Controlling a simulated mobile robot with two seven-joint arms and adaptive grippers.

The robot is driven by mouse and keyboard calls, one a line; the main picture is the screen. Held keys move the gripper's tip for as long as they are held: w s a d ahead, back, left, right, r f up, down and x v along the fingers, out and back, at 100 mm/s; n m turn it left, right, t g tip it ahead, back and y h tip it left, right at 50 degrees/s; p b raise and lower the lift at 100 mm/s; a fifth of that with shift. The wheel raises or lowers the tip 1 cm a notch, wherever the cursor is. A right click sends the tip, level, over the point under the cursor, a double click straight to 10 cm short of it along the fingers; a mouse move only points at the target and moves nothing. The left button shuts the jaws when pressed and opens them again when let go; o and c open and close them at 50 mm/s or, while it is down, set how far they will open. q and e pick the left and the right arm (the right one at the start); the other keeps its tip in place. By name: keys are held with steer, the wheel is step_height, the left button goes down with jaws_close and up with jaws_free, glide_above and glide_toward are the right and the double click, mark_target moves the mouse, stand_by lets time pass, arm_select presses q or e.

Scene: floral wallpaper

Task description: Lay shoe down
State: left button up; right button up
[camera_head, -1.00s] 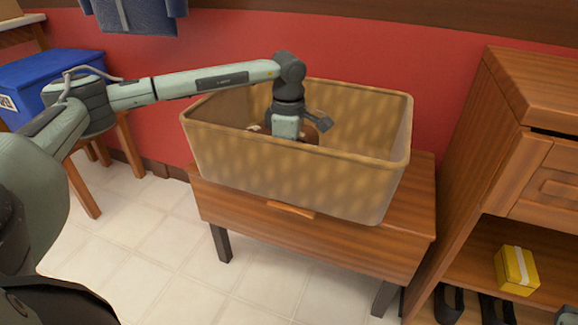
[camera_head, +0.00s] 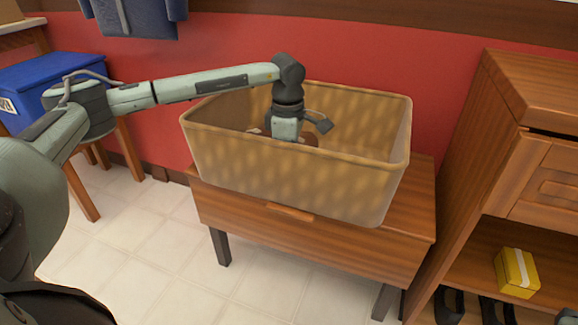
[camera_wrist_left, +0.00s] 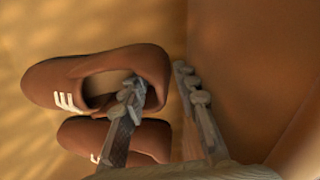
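A tan, open-topped bin (camera_head: 290,168) stands on a low wooden cabinet. My left gripper (camera_head: 300,133) reaches down inside it. In the left wrist view, a brown shoe (camera_wrist_left: 55,80) with white stripes lies at the bin's bottom, and a second brown shoe (camera_wrist_left: 78,132) lies beside it. In that view my left gripper (camera_wrist_left: 158,80) has its fingers apart. One finger is over the first shoe's opening, the other beyond its heel. The heel is between them without visible gripping. In the head view the shoes (camera_head: 311,138) are mostly hidden.
The low wooden cabinet (camera_head: 300,240) carries the bin. A taller wooden shelf unit (camera_head: 460,190) stands close on the right, with a yellow box (camera_head: 517,272) and dark shoes (camera_head: 450,305). A blue box (camera_head: 50,75) is on a stool at left. Tiled floor is free in front.

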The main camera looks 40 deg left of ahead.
arm_select(q)
steer(key=shift+s+d+f, duration=0.1)
steer(key=shift+s+f, duration=0.05)
steer(key=shift+f, duration=0.3)
steer(key=shift+s+d+f, duration=0.1)
steer(key=shift+s+f, duration=0.05)
steer(key=shift+f, duration=0.3)
steer(key=shift+r, duration=0.25)
step_height(320, 180, up, 12)
steer(key=shift+w+a+f, duration=0.1)
steer(key=shift+r, duration=0.75)
